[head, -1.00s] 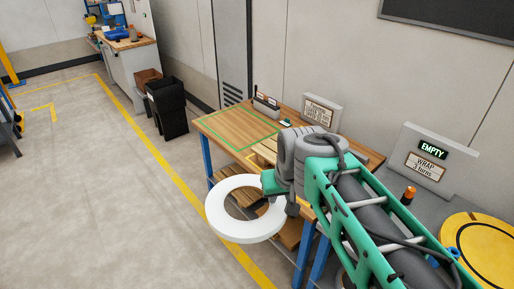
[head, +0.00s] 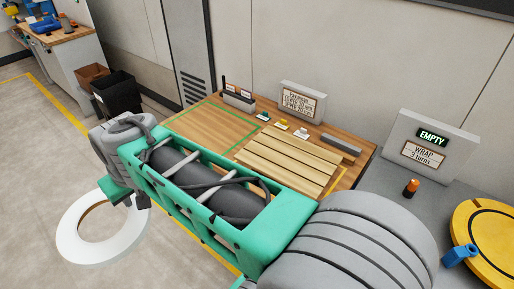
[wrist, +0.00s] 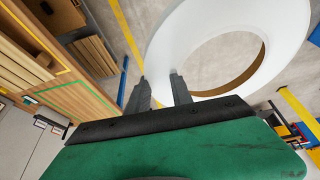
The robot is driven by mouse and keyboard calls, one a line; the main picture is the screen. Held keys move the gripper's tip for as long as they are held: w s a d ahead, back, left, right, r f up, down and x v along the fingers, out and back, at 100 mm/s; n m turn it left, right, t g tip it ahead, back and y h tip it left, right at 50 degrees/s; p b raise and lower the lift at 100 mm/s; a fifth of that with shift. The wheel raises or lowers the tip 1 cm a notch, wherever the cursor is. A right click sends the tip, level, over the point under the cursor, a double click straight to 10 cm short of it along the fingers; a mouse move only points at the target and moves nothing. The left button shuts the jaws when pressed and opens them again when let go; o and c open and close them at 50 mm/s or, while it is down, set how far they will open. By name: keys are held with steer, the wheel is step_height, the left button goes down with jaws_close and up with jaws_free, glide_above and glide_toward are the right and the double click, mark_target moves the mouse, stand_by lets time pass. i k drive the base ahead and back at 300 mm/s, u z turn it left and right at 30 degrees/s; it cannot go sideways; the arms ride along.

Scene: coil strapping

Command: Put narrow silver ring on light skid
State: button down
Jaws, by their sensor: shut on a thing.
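The ring (head: 69,238) is pale, almost white, with a brown inner face. My gripper (wrist: 160,90) is shut on its rim and holds it over the floor, left of the workbench. The ring also shows in the wrist view (wrist: 172,48), with the rim between the fingers. In the head view my arm hides most of the fingers. The light skid, a slatted pale wood platform (head: 290,158), lies on the bench, apart from the ring, with its top bare. My arm covers the bench's front part.
A green-outlined area (head: 205,130) lies left of the skid. Small blocks, a grey bin (head: 239,100) and a sign (head: 302,102) stand behind.

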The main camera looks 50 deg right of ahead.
mark_target(290, 156)
steer(key=z, duration=0.3)
steer(key=i, duration=1.15)
steer(key=z, duration=0.55)
